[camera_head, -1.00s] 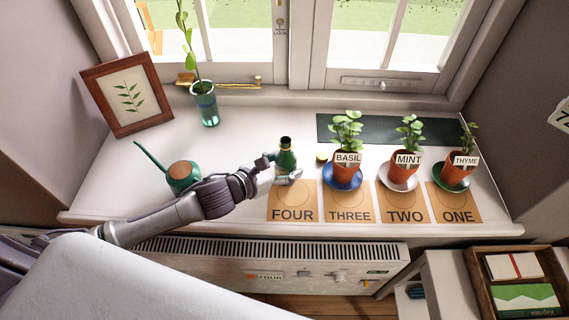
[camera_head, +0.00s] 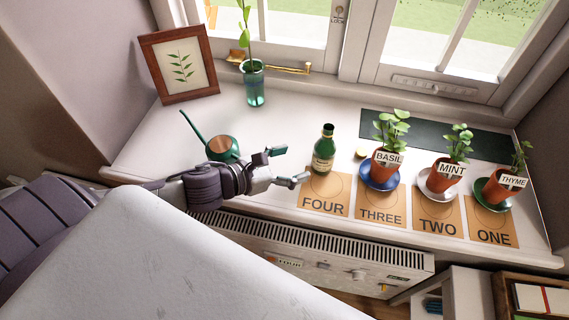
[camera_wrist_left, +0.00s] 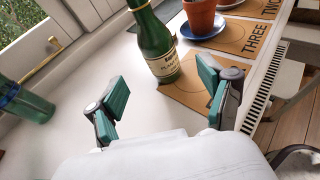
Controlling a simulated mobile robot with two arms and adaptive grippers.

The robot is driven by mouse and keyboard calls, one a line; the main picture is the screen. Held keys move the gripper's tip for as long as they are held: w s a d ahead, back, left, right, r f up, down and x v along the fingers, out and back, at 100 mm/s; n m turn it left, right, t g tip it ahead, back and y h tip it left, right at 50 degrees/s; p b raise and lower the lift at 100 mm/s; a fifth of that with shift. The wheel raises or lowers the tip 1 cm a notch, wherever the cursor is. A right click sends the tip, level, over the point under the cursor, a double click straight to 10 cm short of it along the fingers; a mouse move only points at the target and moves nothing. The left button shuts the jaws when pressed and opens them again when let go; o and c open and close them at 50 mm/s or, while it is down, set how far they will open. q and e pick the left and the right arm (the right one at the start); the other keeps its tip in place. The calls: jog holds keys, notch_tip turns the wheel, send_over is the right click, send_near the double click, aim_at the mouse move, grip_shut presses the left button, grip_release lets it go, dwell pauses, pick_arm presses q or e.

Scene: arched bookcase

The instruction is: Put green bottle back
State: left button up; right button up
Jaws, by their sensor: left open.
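The green bottle (camera_head: 324,150) stands upright on the white windowsill, at the back edge of the card marked FOUR (camera_head: 324,195). It has a pale label and an open dark neck. In the left wrist view the bottle (camera_wrist_left: 154,45) stands beyond the fingers, its top cut off by the frame. My left gripper (camera_head: 290,165) is open and empty, to the left of the bottle and apart from it. In the left wrist view its two green-padded fingers (camera_wrist_left: 162,92) are spread wide, with the bottle ahead of the gap. My right gripper is not in view.
Potted basil (camera_head: 385,165), mint (camera_head: 442,175) and thyme (camera_head: 498,187) stand on saucers to the right. A watering can (camera_head: 222,148) is just behind my left arm. A glass vase (camera_head: 254,85) and a picture frame (camera_head: 180,65) stand at the back left. A small cork-like piece (camera_head: 361,153) lies right of the bottle.

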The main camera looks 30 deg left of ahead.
pick_arm(q)
jog(key=shift+v, duration=0.95)
